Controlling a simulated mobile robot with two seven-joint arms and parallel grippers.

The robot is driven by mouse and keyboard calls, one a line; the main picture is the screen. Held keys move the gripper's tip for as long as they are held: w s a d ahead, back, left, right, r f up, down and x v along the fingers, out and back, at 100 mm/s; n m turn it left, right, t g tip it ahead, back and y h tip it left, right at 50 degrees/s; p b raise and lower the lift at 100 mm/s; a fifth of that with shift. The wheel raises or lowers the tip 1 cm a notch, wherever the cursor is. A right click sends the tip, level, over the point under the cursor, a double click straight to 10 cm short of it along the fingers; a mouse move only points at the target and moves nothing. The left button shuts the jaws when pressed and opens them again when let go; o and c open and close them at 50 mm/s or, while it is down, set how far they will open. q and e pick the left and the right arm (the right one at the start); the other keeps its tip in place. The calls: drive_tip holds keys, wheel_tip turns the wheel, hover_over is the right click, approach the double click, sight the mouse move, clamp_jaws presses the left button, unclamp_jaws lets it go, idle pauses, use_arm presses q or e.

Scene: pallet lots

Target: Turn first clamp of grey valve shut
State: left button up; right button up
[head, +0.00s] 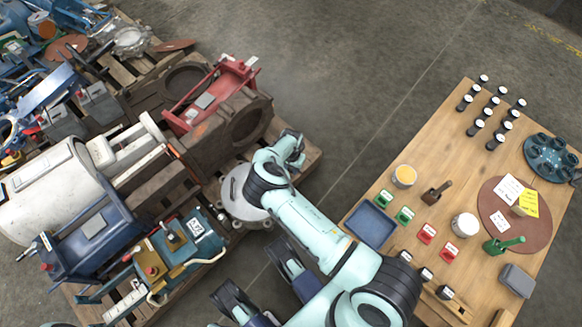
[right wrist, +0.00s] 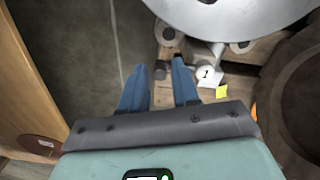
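The grey valve (head: 238,207) is a round metal body on the pallet's right edge, partly covered by my right arm. In the right wrist view its grey rim (right wrist: 230,14) fills the top. Below the rim are round lugs and a white tag marked 1 (right wrist: 207,75). My right gripper (head: 294,160) is beside the valve in the head view. Its blue fingers (right wrist: 160,72) are apart in the wrist view; contact with the dark piece cannot be made out. My left gripper is not identifiable.
A brown casting (head: 228,128) stands close behind the valve, with a red bracket (head: 208,96). A white cylinder (head: 52,190) and blue machines crowd the pallet. A wooden table (head: 365,185) with parts is at right; grey floor lies between.

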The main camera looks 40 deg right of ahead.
clamp_jaws()
drive_tip(key=a+m, duration=0.1)
drive_tip(key=m, duration=0.1)
drive_tip(key=a+m, duration=0.1)
drive_tip(key=m, duration=0.2)
drive_tip(key=w+a+m, duration=0.1)
drive_tip(key=a+m, duration=0.1)
drive_tip(key=m, duration=0.1)
drive_tip(key=shift+w, duration=0.1)
drive_tip(key=shift+w+a+m, duration=0.3)
drive_tip(key=shift+m, duration=0.65)
drive_tip(key=shift+w+a+m, duration=0.25)
drive_tip(key=shift+w+m, duration=0.05)
drive_tip(key=shift+m, duration=0.65)
drive_tip(key=shift+o, duration=1.8)
unclamp_jaws()
